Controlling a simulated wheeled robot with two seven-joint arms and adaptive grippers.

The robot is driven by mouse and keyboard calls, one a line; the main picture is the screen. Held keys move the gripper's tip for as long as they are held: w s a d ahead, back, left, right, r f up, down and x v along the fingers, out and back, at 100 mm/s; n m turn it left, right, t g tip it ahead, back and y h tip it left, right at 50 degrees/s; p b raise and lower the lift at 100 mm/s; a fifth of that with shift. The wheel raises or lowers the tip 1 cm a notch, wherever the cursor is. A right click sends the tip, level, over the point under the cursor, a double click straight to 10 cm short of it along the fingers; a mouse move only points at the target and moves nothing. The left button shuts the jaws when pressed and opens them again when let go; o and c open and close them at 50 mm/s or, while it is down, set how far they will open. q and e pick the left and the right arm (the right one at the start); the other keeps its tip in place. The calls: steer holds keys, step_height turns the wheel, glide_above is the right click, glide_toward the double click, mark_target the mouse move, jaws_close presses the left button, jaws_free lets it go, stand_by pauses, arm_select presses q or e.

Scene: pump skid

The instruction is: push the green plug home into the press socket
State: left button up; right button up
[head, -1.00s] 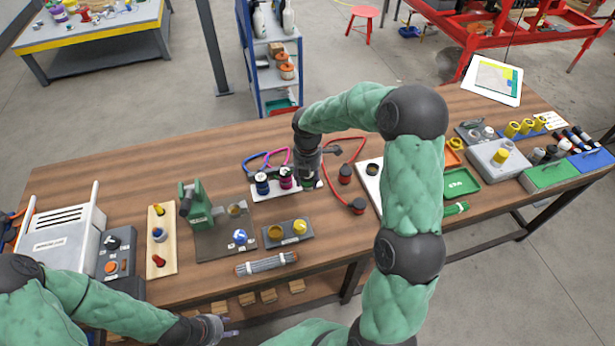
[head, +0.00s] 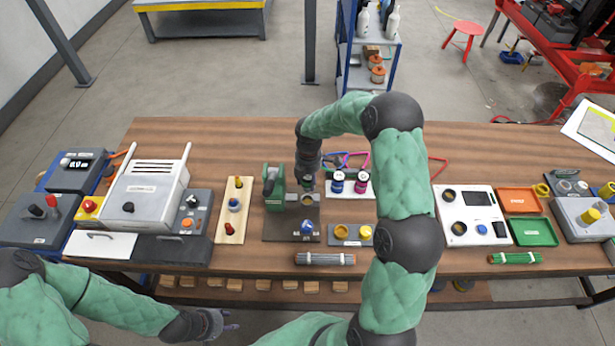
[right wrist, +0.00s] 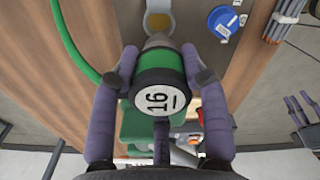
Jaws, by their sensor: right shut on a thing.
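The green plug (right wrist: 160,72), marked 16 on its white end, sits between the fingers of my right gripper (right wrist: 160,75), which is shut on it. In the head view my right gripper (head: 307,184) is at the green press (head: 272,185), just above the socket (head: 296,207); the plug is mostly hidden. My left gripper (head: 216,325) hangs empty before the table, also in the right wrist view (right wrist: 303,110), fingers apart.
A blue knob (head: 307,227) stands on the press base plate (head: 280,232). Pink and dark blue spools (head: 349,183) stand close right of my right gripper. A bundle of grey rods (head: 325,259) lies in front. A wooden board with knobs (head: 234,212) lies left of the press.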

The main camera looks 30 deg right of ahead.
mark_target(307, 189)
steer(key=shift+w+a, duration=0.1)
steer(key=shift+w, duration=0.05)
steer(key=shift+f+b, duration=2)
steer(key=shift+f, duration=0.85)
steer(key=shift+r, duration=0.1)
steer(key=shift+f+b, duration=0.8)
steer(key=shift+f, duration=0.95)
steer(key=o, duration=1.4)
steer(key=shift+c, duration=0.2)
